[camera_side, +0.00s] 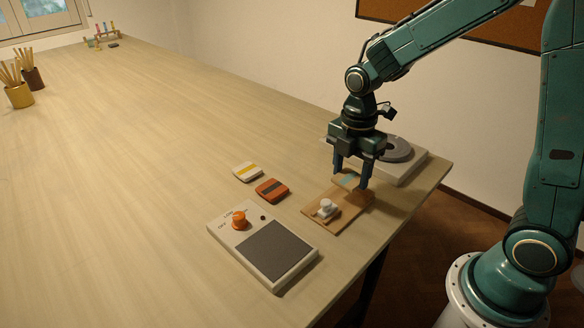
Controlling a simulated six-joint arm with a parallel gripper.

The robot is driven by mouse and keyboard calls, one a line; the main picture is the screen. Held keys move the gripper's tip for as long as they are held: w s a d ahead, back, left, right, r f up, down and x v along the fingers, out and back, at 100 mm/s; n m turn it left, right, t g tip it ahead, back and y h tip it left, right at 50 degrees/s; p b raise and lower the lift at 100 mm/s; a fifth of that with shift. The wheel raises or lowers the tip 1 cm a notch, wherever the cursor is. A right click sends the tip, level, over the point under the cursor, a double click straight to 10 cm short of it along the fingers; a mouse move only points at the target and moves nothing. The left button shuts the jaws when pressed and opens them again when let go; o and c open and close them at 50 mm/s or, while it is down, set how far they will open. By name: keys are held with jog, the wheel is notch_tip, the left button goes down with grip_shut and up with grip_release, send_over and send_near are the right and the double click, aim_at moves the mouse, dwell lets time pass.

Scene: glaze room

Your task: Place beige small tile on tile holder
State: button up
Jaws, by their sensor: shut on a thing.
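My gripper (351,179) points down over the far end of the wooden tile holder (346,212). The fingers hide part of the tile. The tile is at or just above the far end of the holder; I cannot tell whether it touches. A white knob-like piece (326,208) sits on the near end of the holder.
A white tile with a yellow stripe (247,172) and an orange tile with a dark stripe (271,190) lie left of the holder. A control box with an orange knob (239,220) is in front. A grey device with a disc (397,150) stands behind.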

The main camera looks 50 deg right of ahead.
aim_at(351, 177)
jog(key=shift+f, duration=1.85)
jog(key=shift+f, duration=0.1)
jog(key=o, duration=1.1)
notch_tip(351, 177, up, 12)
jog(key=shift+r, duration=0.1)
